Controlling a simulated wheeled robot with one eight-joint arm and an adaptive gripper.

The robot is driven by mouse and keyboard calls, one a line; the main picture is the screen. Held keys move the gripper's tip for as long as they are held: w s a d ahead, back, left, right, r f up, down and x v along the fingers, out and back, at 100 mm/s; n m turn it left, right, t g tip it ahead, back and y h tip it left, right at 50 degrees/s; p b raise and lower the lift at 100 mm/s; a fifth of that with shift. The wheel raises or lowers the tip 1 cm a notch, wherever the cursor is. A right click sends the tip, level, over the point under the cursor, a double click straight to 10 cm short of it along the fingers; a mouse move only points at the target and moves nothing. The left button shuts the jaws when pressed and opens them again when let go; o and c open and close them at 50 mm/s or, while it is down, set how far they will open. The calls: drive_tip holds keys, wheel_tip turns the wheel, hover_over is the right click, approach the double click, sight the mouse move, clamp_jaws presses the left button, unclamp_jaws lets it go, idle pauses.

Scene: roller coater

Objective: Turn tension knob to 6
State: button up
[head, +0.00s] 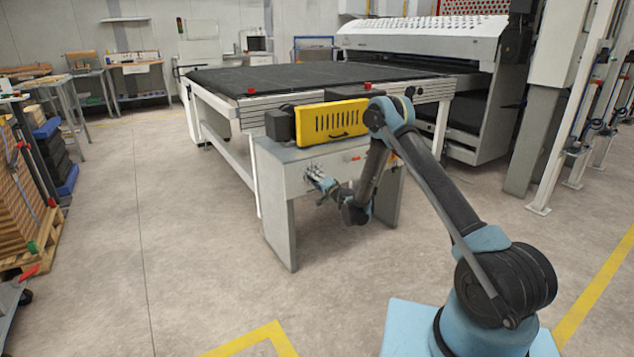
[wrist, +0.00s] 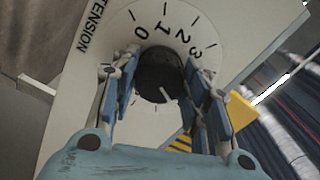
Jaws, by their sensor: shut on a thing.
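The tension knob (wrist: 161,78) is a dark round knob on a pale dial face in the wrist view. Numbers 0, 1, 2 and 3 and the word TENSION show on the dial (wrist: 172,22). A light pointer mark on the knob faces the lower side of the picture, slightly right, away from these numbers. The numbers on that side cannot be read. My gripper (wrist: 160,72) is shut on the knob, one blue-grey finger on each side. In the head view my gripper (head: 318,181) is at the front panel (head: 292,176) of the roller coater; the knob is too small to make out there.
A yellow slotted guard (head: 330,121) sits above the panel, with a black conveyor bed (head: 300,78) behind. The large white coater (head: 425,48) stands at the right back. Pallets of stacked boards (head: 20,195) are at the left. The floor before the panel is clear.

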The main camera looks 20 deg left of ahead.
drive_tip(key=o, duration=1)
drive_tip(key=shift+a+f, duration=0.1)
drive_tip(key=shift+o, duration=0.2)
